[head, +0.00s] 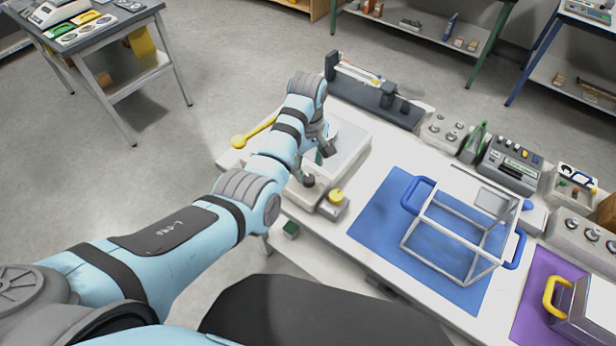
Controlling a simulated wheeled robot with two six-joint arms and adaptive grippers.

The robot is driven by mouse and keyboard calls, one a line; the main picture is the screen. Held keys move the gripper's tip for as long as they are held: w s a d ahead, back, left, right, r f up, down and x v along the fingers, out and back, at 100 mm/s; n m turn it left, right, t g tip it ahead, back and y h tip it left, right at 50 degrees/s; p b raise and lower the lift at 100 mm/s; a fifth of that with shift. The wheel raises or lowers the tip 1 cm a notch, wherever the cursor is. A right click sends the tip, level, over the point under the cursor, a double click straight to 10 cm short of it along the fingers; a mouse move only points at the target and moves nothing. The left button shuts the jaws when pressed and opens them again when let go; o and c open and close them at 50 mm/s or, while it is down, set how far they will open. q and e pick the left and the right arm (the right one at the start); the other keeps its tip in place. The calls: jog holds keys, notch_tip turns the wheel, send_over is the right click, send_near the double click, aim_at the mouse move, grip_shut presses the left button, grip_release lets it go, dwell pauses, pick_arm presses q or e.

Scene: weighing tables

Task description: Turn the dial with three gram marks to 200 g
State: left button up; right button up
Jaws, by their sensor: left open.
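My left arm reaches in from the left. Its gripper (321,150) is open, over the pale platform (350,147) of a scale on the white table, and is partly hidden by my own wrist. A dark round knob (308,182) on a light grey base is just below the gripper in the picture, apart from it as far as I can see. A yellow knob (336,196) sits on a grey box beside it. Gram marks are too small to read, so I cannot tell which dial has three. My right gripper is not in view.
A blue mat (375,225) holds a clear-sided frame with blue handles (417,195). A yellow-ended lever (240,141) sticks out left of the scale. Grey boxes with knobs (445,130) (584,236) line the table's far side. A purple mat (533,290) lies at right.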

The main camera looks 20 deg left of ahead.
aim_at(308, 177)
pick_arm(q)
notch_tip(308, 177, down, 5)
jog(key=shift+r+b, duration=0.1)
jog(key=shift+b, duration=0.35)
grip_shut()
